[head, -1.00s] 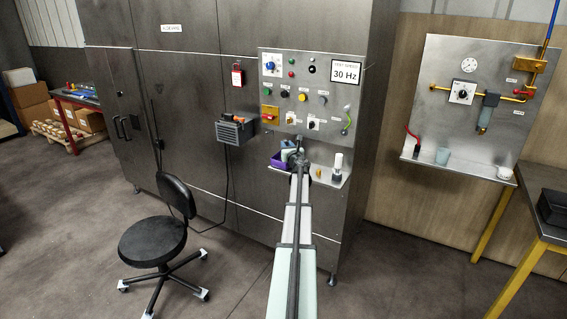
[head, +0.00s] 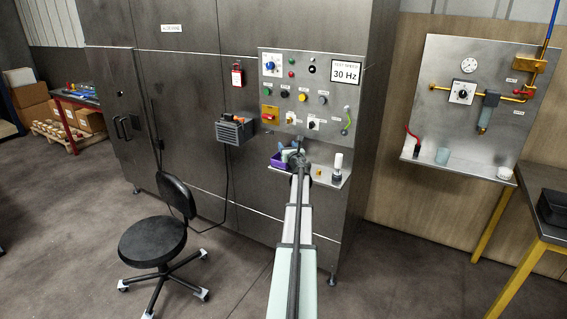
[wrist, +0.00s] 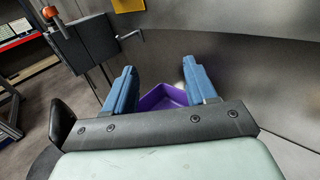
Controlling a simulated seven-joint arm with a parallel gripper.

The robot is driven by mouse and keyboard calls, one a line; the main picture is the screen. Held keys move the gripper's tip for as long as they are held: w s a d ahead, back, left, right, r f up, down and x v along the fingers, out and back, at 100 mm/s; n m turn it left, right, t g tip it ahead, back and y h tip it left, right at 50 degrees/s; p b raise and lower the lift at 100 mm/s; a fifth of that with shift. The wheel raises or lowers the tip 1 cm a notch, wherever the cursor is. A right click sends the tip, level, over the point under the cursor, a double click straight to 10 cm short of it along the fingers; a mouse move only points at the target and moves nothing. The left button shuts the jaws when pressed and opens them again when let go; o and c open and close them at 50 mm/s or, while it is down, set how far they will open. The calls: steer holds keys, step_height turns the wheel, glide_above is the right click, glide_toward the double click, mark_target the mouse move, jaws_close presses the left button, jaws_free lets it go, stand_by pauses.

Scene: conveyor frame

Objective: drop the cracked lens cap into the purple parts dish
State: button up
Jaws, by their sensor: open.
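The purple parts dish (head: 276,164) sits at the left end of the small metal shelf under the control panel, partly hidden by my gripper (head: 290,152). In the wrist view the dish (wrist: 165,95) shows between and beyond the two blue fingers of my gripper (wrist: 159,72). The fingers are spread wide apart, with nothing visible between them except the dish behind. The part of the dish's inside that shows looks empty; the rest is hidden by the fingers and the gripper body. I cannot make out the cracked lens cap in either view.
A white bottle (head: 337,167) stands at the right of the shelf (head: 325,180). The control panel (head: 310,90) rises just behind, with knobs and buttons. A grey box (head: 234,131) juts from the cabinet at left. A black swivel chair (head: 153,242) stands on the floor.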

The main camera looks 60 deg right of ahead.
steer(key=v, duration=1.3)
steer(key=shift+s, duration=0.1)
